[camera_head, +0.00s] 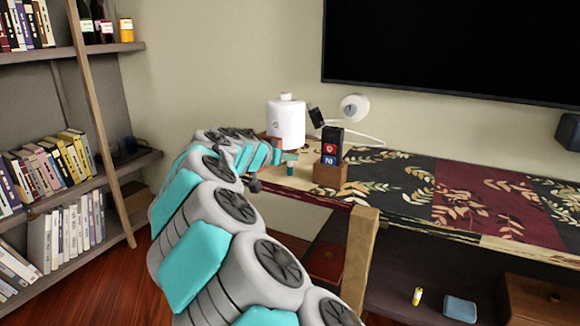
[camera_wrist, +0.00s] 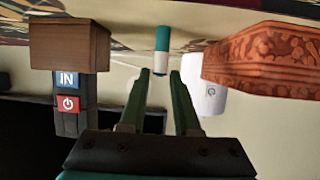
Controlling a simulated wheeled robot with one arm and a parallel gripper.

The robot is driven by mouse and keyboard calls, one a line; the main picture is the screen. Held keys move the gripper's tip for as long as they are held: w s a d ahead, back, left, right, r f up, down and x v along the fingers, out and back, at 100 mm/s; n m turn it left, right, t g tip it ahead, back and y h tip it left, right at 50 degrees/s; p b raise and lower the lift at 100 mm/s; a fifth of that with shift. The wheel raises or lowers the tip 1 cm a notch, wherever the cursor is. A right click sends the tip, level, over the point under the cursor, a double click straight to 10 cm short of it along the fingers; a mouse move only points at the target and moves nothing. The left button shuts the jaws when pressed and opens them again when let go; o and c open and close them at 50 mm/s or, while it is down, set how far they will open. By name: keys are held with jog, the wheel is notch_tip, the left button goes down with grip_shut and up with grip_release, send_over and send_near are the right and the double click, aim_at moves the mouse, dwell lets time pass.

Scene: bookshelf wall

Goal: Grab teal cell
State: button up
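The teal cell, a small teal and white cylinder, shows in the wrist view (camera_wrist: 162,40), and its teal part shows in the head view (camera_head: 290,169) on the cabinet top. The wrist view looks upside down. My gripper (camera_wrist: 160,74) is open, with its two dark green fingers pointing at the cell. The cell's white end is at the gap between the fingertips, with space visible on both sides. I cannot tell how far the tips are from it in depth. In the head view, my gripper (camera_head: 287,157) is partly hidden by my arm.
A wooden block (camera_head: 329,174) holding a black device with red and blue buttons stands close beside the cell. A white canister (camera_head: 286,123) and a carved wooden piece (camera_wrist: 265,60) are near too. A yellow-white cylinder (camera_head: 417,296) lies on the lower shelf. The patterned top (camera_head: 480,200) is clear rightward.

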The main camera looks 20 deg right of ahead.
grip_shut()
dwell(0.4)
